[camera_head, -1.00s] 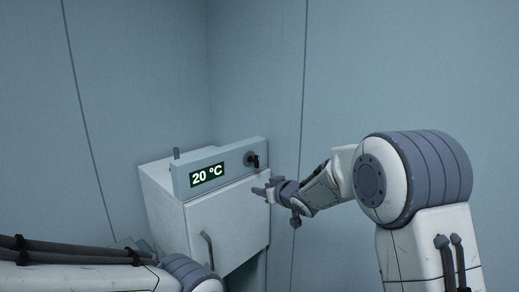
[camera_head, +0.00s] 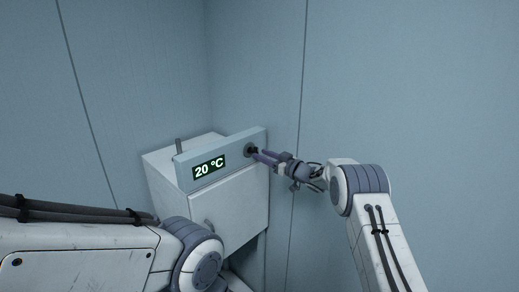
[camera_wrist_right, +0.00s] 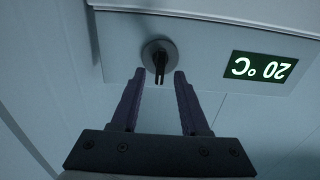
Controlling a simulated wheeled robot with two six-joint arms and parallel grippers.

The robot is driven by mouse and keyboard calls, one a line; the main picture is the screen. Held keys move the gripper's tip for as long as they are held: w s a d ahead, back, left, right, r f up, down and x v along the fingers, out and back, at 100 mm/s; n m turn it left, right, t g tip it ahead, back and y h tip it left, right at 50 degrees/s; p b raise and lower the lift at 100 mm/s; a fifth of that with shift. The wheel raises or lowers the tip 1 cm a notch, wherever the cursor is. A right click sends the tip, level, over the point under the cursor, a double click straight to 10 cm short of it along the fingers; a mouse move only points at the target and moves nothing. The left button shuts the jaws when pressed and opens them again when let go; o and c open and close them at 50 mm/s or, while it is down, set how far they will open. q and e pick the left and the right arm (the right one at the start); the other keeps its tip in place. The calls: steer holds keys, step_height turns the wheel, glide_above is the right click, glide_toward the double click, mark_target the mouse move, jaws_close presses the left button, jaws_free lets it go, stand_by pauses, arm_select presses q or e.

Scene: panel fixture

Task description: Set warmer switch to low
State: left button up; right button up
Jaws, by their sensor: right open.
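The warmer (camera_head: 228,208) is a white box in the corner with a grey front panel. Its display (camera_head: 209,167) reads 20 °C. The dark switch knob (camera_head: 250,150) sits at the panel's right end, partly covered by my right gripper (camera_head: 257,153) in the head view. In the right wrist view, the knob (camera_wrist_right: 159,58) has a dark handle pointing down in the picture. My right gripper (camera_wrist_right: 160,75) is open, its two fingers on either side of the handle's end; contact cannot be told. My left arm crosses the lower left, but its gripper is not in view.
A short grey post (camera_head: 178,147) stands at the top left of the warmer. Bare blue-grey walls (camera_head: 400,80) close in behind; the space at the right is clear.

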steer(key=shift+p+x, duration=0.3)
steer(key=shift+x, duration=0.85)
jaws_close()
steer(key=shift+m, duration=0.3)
steer(key=m+p, duration=0.1)
steer(key=m, duration=0.4)
steer(key=m+p, duration=0.1)
steer(key=m, duration=0.5)
steer(key=shift+w+d+f, duration=0.1)
steer(key=shift+w+d, duration=0.05)
steer(key=shift+d, duration=0.05)
